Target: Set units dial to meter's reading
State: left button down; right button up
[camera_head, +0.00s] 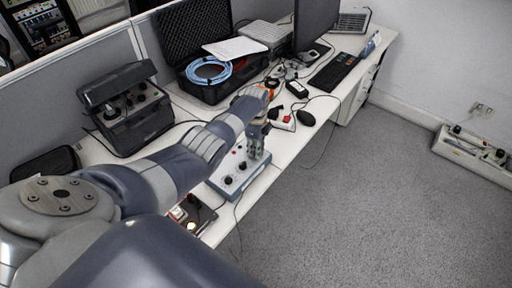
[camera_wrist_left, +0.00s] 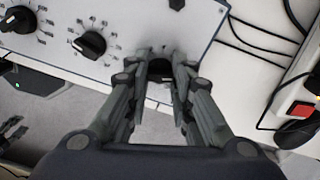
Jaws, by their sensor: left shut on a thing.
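A white control panel box (camera_head: 236,176) with black dials lies near the front edge of the desk. In the left wrist view the panel (camera_wrist_left: 125,18) shows a dial at the left (camera_wrist_left: 22,20), a middle dial (camera_wrist_left: 91,44) and a third dial (camera_wrist_left: 159,69) between my fingers. All have printed marks around them. My left gripper (camera_head: 257,153) reaches down onto the panel's right end. In the wrist view my left gripper (camera_wrist_left: 160,72) is shut on the third dial and partly hides it. I cannot tell which dial is the units one or read a meter.
A black cased instrument (camera_head: 130,108) stands at the back left. An open black case (camera_head: 205,92) holds a blue cable coil. A keyboard (camera_head: 334,72) and mouse (camera_head: 306,118) are to the right. A red switch (camera_wrist_left: 301,109) and cables lie beside the panel.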

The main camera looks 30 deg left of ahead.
pick_arm(q)
jog(key=n, duration=0.6)
jog(key=shift+d+p, duration=0.1)
jog(key=shift+p, duration=0.2)
jog(key=n, duration=1.1)
jog(key=shift+p, duration=0.4)
jog(key=n, duration=0.6)
jog(key=c, duration=1.4)
grip_release()
jog(key=shift+o, duration=0.2)
